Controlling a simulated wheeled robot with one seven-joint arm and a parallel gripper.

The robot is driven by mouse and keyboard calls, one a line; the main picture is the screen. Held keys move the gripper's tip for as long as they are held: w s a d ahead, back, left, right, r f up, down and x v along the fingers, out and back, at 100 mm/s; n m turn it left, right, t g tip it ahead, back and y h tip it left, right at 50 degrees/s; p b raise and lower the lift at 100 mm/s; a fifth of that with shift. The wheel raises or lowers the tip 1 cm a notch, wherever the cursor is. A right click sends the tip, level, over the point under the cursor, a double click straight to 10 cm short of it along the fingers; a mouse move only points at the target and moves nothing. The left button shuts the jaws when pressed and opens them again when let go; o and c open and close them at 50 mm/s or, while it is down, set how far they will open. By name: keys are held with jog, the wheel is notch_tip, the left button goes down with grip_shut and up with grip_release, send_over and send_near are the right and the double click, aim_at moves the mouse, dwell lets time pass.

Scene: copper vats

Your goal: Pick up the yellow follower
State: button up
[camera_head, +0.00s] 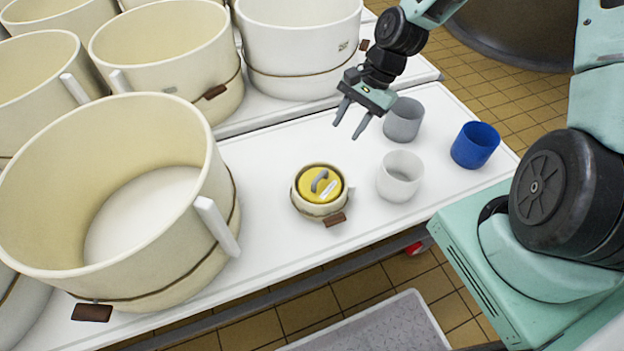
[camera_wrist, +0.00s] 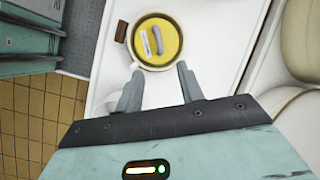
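The yellow follower (camera_head: 320,184) is a round yellow disc with a grey arched handle and a white label. It sits inside a small cream mould (camera_head: 318,208) on the white table. In the wrist view the yellow follower (camera_wrist: 157,41) lies ahead of the fingertips, inside the mould's rim. My gripper (camera_head: 349,129) is open and empty, above the table, up and to the right of the follower in the head view. My gripper's two fingers (camera_wrist: 158,80) are apart in the wrist view, with nothing between them.
A grey cup (camera_head: 403,120), a white cup (camera_head: 399,177) and a blue cup (camera_head: 475,146) stand right of the mould. A large cream mould (camera_head: 110,190) stands to the left, with several more behind. White table (camera_head: 270,250) is clear in front of the small mould.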

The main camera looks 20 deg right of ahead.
aim_at(321, 175)
jog(key=b+x, duration=0.1)
jog(key=x, duration=1.4)
jog(key=shift+s+a+f, duration=0.2)
jog(key=shift+f, duration=0.1)
jog(key=shift+c, duration=0.4)
grip_shut()
